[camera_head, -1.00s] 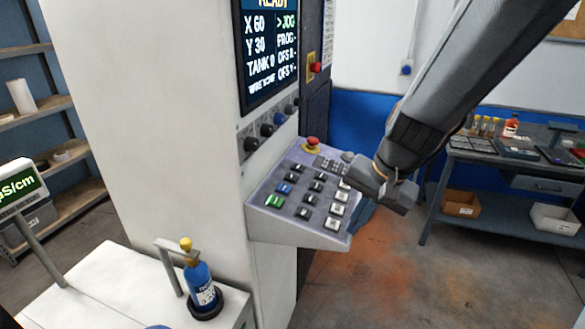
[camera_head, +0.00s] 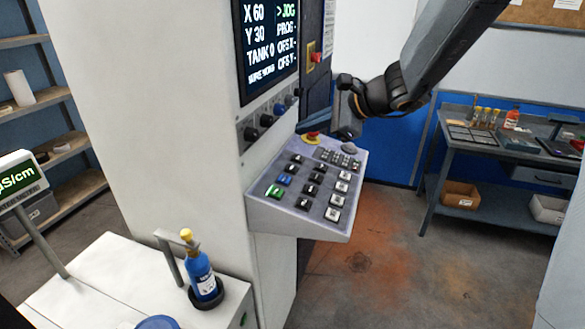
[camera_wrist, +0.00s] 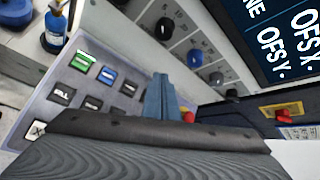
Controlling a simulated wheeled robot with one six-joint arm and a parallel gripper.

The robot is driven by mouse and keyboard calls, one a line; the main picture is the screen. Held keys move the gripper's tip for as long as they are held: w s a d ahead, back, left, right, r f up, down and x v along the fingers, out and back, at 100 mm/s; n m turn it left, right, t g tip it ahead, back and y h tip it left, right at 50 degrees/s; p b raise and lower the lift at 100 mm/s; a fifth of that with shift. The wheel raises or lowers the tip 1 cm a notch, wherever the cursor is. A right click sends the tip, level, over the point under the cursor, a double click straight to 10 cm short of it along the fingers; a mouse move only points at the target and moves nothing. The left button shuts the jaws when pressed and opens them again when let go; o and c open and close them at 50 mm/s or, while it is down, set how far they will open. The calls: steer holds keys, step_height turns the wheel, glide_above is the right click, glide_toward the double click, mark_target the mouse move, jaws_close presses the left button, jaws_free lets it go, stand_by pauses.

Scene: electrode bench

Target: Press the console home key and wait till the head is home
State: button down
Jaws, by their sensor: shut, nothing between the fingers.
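The console (camera_head: 255,212) has a sloped key panel with green, blue, black and white keys. Its key labels are too small to read, so I cannot tell which is the home key. The screen (camera_head: 270,45) above reads X 60, Y 30, TANK 0, with a mark at JOG. The head itself is not in view. My gripper (camera_head: 303,128) is shut and empty, above the panel's back edge near the red stop button. In the wrist view its blue fingers (camera_wrist: 161,92) hang in front of the panel, with the green key (camera_wrist: 83,61) and blue key (camera_wrist: 107,75) to their left.
Several round knobs (camera_head: 265,120) stick out below the screen, close to my gripper. A red stop button (camera_head: 311,136) sits at the panel's back. A blue bottle (camera_head: 200,275) stands on the white bench at front left. Floor right of the console is clear.

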steer(key=shift+f, duration=0.15)
steer(key=b, duration=0.5)
glide_above(291, 168)
steer(key=d, duration=0.3)
steer(key=f, duration=0.4)
steer(key=s+f, duration=0.1)
steer(key=f, duration=0.2)
steer(key=shift+a, duration=0.25)
steer(key=shift+a+f+b, duration=0.15)
steer(key=shift+f+b, duration=0.55)
steer(key=shift+b, duration=0.2)
steer(key=shift+w+a+f+b, duration=0.1)
steer(key=shift+w+f+b, duration=0.05)
steer(key=shift+f+b, duration=0.4)
